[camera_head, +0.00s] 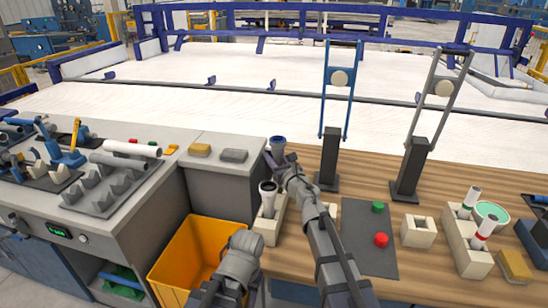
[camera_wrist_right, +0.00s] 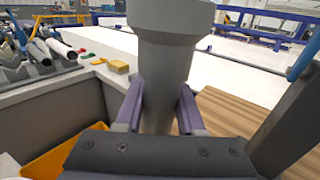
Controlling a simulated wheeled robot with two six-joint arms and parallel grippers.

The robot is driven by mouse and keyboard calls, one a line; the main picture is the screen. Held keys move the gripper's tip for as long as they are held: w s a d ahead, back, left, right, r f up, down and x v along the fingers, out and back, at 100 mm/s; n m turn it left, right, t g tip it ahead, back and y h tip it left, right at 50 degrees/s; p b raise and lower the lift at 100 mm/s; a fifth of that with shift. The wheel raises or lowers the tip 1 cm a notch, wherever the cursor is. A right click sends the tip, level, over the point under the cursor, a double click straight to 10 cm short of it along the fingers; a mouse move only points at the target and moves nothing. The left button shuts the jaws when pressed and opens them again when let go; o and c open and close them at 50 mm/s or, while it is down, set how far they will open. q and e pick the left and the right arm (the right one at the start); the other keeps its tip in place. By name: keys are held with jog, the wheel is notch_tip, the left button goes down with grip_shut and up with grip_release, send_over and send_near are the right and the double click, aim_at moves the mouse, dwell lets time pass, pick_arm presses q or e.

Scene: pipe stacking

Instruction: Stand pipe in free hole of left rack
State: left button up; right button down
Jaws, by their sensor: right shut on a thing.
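My right gripper (camera_head: 283,163) is shut on a grey pipe with a wide collar at its top (camera_head: 278,144). In the right wrist view, the pipe (camera_wrist_right: 168,70) stands upright between the two purple fingers (camera_wrist_right: 160,108); its lower end is hidden by the gripper. The cream left rack (camera_head: 270,231) sits at the wood table's left edge, in front of the held pipe. Another pipe (camera_head: 268,190) with a dark-rimmed top stands in this rack. The rack's free hole cannot be made out. Of my left arm only links show at the bottom; its gripper is not visible.
Two dark posts with frames (camera_head: 329,160) (camera_head: 410,170) stand behind. A grey mat (camera_head: 368,250) with red and green buttons, a small cream block (camera_head: 418,232) and another rack (camera_head: 468,258) with pipes lie right. An orange bin (camera_head: 190,245) stands left, below the tabletop.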

jog(key=shift+f+b, duration=0.6)
jog(key=shift+f, duration=0.1)
dwell(0.8)
jog(key=shift+f+b, duration=3.1)
jog(key=shift+c, duration=2.2)
grip_release()
jog(key=shift+s, duration=0.1)
jog(key=v, duration=0.7)
jog(key=shift+s+d, duration=0.2)
jog(key=shift+s, duration=0.15)
